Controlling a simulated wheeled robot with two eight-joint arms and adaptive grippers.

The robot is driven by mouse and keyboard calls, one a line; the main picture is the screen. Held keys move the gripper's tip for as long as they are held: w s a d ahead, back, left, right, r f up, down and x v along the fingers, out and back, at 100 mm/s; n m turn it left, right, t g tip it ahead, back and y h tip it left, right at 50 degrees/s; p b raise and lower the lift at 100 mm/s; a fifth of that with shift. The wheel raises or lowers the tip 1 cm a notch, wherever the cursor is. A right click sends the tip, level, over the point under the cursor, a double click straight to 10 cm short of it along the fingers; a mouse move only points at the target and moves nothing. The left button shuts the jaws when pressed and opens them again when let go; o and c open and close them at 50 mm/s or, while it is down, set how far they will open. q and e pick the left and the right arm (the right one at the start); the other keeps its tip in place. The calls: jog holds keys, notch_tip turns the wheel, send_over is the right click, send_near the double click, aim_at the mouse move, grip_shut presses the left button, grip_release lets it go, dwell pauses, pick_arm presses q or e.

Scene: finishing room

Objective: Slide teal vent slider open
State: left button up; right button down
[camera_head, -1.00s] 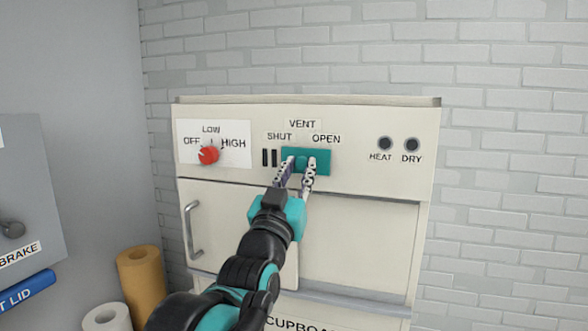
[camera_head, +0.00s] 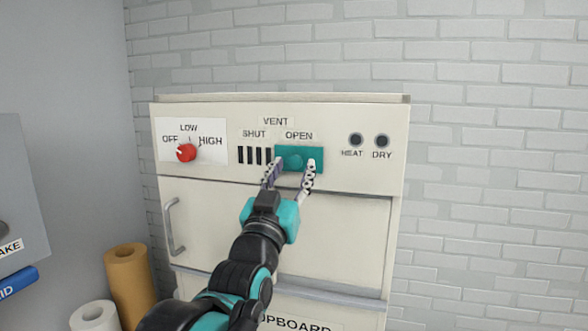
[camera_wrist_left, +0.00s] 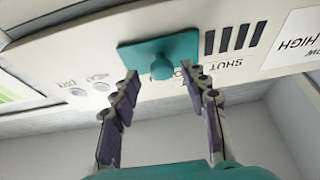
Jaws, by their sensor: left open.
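The teal vent slider (camera_head: 299,158) is a flat plate with a round knob on the cabinet's upper panel, below the word OPEN. Several dark vent slots (camera_head: 254,155) show to its left, under SHUT. My left gripper (camera_head: 291,166) is open, its two fingers spread on either side of the knob, in front of the plate. In the left wrist view the slider (camera_wrist_left: 160,55) and its knob lie just beyond the spread fingertips (camera_wrist_left: 162,84), with a gap between fingers and knob. My right gripper is not in view.
A red knob (camera_head: 186,153) on a white plate sits left of the slots, pointing near OFF. Two dark round HEAT and DRY lamps (camera_head: 369,140) are at the right. Below are a cabinet door with a handle (camera_head: 174,227) and paper rolls (camera_head: 130,275) at lower left.

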pick_arm(q)
jog(key=v, duration=1.1)
jog(key=shift+d, duration=0.2)
jog(key=shift+f, duration=0.1)
jog(key=a+f+g+y+b, duration=0.1)
jog(key=a+f+g+b, duration=0.25)
jog(key=f+b, duration=1.15)
jog(key=a+f+g+y+b, duration=0.15)
jog(key=f+g, duration=0.25)
jog(key=f, duration=2.3)
jog(key=s+a+f+n+g+b, duration=0.1)
jog(key=s+f+b, duration=0.3)
jog(key=f, duration=0.7)
jog(key=s+a+f+g+y+b, duration=0.1)
jog(key=s+a+f+g+b, duration=0.3)
jog(key=f, duration=0.7)
jog(key=s+a+f+n+g+y+b, duration=0.1)
jog(key=s+f+b, duration=0.3)
jog(key=f, duration=0.7)
jog(key=shift+a+n+g+b, duration=0.3)
jog(key=shift+a+g+b, duration=0.35)
jog(key=shift+a, duration=0.1)
jog(key=shift+s+y, duration=0.1)
jog(key=shift+y, duration=0.15)
